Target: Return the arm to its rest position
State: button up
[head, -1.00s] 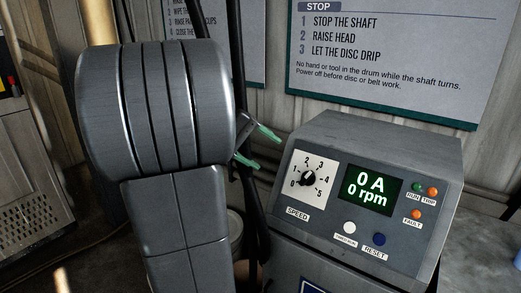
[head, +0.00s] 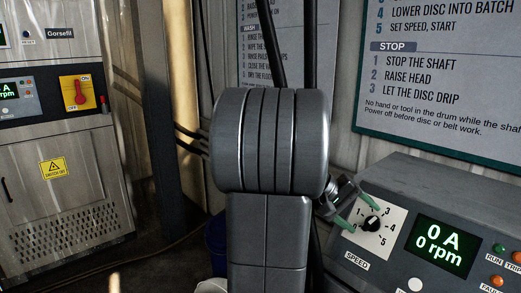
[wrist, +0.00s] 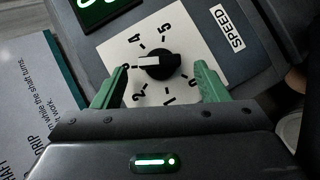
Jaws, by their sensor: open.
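My gripper (head: 362,211) has green fingers and is open, in front of the speed dial's white plate on the grey control box. In the wrist view the gripper (wrist: 161,72) has one finger to each side of the black speed knob (wrist: 160,61), with gaps between. I cannot tell how far the fingertips are from the panel. The knob (head: 372,223) also shows in the head view, just right of the fingers. My grey arm stands upright in the middle of the head view and hides part of what is behind it.
The control box (head: 420,180) has a display (head: 440,246) reading 0 A and 0 rpm. A sign board (head: 440,75) hangs above it. A grey cabinet (head: 60,140) with a red switch (head: 79,93) stands at the left. A blue bucket (head: 215,240) is partly behind my arm.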

jog(key=shift+x, duration=1.15)
jog(key=shift+a, duration=0.1)
